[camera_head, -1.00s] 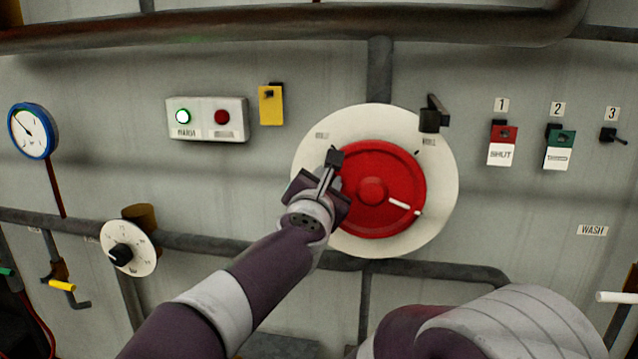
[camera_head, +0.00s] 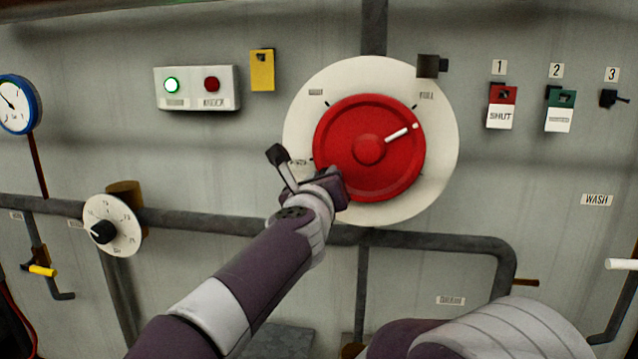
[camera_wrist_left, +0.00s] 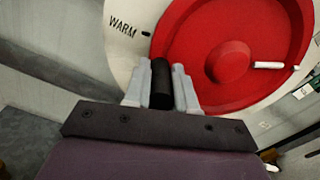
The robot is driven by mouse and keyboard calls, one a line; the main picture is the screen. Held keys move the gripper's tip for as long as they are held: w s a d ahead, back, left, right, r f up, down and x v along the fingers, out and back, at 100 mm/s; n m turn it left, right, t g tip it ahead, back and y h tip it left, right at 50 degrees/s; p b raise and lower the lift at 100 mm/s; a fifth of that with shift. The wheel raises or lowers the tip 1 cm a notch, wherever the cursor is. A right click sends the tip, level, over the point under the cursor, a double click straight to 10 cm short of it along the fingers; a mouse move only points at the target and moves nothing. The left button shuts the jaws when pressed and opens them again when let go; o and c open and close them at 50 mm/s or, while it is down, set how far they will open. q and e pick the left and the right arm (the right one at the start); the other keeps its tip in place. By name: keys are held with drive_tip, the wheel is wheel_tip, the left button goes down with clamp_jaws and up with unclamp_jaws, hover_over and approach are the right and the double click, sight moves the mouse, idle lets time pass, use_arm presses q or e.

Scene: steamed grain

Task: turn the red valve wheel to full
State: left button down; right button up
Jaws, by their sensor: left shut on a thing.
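The red valve wheel (camera_head: 335,125) sits on a round white dial plate (camera_head: 300,110) on the wall. Its white pointer line (camera_head: 398,133) points to the upper right, a little below the tick by the FULL label (camera_head: 427,96). In the left wrist view, a black handle (camera_wrist_left: 162,85) on the red wheel (camera_wrist_left: 205,25) is between the fingers of my left gripper (camera_wrist_left: 162,75), which is shut on it. In the head view, my left gripper (camera_head: 335,188) is at the wheel's lower left and hides the handle. My right gripper is out of view.
A dark bracket (camera_head: 428,66) is above the dial's right edge. A pipe (camera_head: 225,222) runs below the wheel. A white lamp box (camera_head: 195,102) and yellow tag (camera_head: 262,72) are to the left, with SHUT tag (camera_head: 500,117) and green tag (camera_head: 560,98) to the right.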

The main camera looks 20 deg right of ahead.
use_arm(q)
drive_tip(key=shift+s+d+f+n+b, duration=0.15)
drive_tip(key=shift+d+f+n+b, duration=0.1)
drive_tip(key=shift+f+n+b, duration=0.3)
drive_tip(key=shift+s+d+f+n+b, duration=0.15)
drive_tip(key=shift+d+f+n+b, duration=0.15)
drive_tip(key=shift+n, duration=0.45)
drive_tip(key=shift+f, duration=0.1)
drive_tip(key=c, duration=1)
unclamp_jaws()
drive_tip(key=shift+c, duration=0.2)
drive_tip(key=shift+o, duration=0.6)
drive_tip(key=shift+s+a, duration=0.1)
drive_tip(key=b+v, duration=0.6)
drive_tip(key=v, duration=0.6)
drive_tip(key=shift+s+a, duration=0.15)
drive_tip(key=shift+s, duration=0.1)
